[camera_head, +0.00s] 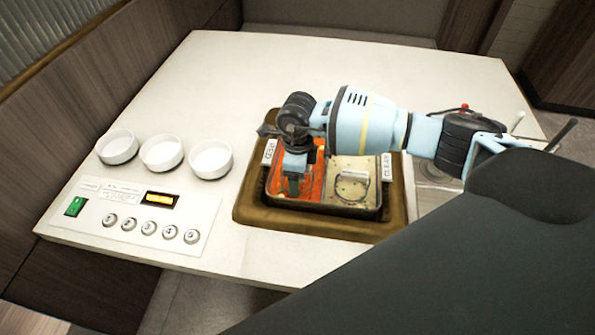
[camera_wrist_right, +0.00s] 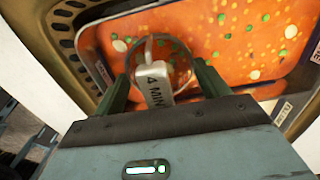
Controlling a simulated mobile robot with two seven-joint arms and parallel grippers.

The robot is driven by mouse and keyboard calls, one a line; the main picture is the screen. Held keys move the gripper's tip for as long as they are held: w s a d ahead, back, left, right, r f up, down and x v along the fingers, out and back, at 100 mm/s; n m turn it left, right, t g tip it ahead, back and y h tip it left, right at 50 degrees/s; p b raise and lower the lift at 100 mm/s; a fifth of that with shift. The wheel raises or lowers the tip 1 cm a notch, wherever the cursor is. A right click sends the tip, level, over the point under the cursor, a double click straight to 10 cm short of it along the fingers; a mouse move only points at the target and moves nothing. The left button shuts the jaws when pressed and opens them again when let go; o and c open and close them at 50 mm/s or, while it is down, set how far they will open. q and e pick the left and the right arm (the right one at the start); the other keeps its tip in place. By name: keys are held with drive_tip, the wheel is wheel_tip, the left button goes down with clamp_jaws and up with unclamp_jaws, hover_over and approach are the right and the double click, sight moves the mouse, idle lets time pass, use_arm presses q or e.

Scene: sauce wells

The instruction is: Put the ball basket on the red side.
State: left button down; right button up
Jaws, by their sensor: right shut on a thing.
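A two-part pot (camera_head: 322,209) stands in a brown surround on the table, with a red side (camera_head: 277,183) at left and a clear side (camera_head: 371,166) at right. My right gripper (camera_head: 293,184) points down over the red side. In the right wrist view, it (camera_wrist_right: 165,78) is shut on the tag of a wire basket (camera_wrist_right: 161,84) marked "4 MIN". The basket's round rim lies over the red broth; I cannot tell its contents. Another round wire rim (camera_head: 352,187) shows in the clear side. My left gripper is not in view.
Three white sauce bowls (camera_head: 161,153) stand in a row at left. A panel (camera_head: 135,225) with numbered buttons and a green switch (camera_head: 75,207) lies before them. The table (camera_head: 240,75) behind the pot is clear. A partly hidden rack-like item (camera_head: 431,171) is at right.

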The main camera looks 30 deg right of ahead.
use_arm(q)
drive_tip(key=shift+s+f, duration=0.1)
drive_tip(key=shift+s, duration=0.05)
use_arm(e)
drive_tip(key=shift+f, duration=0.15)
drive_tip(key=o, duration=1.1)
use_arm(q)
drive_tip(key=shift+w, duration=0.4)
use_arm(e)
drive_tip(key=shift+o, duration=0.3)
drive_tip(key=shift+f, duration=0.1)
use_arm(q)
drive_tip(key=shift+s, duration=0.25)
use_arm(e)
drive_tip(key=shift+r, duration=0.6)
drive_tip(key=shift+r+p, duration=0.65)
drive_tip(key=shift+r, duration=0.05)
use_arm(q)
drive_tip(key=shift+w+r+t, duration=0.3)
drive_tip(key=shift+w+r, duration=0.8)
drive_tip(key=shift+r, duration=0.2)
use_arm(e)
drive_tip(key=shift+r, duration=0.35)
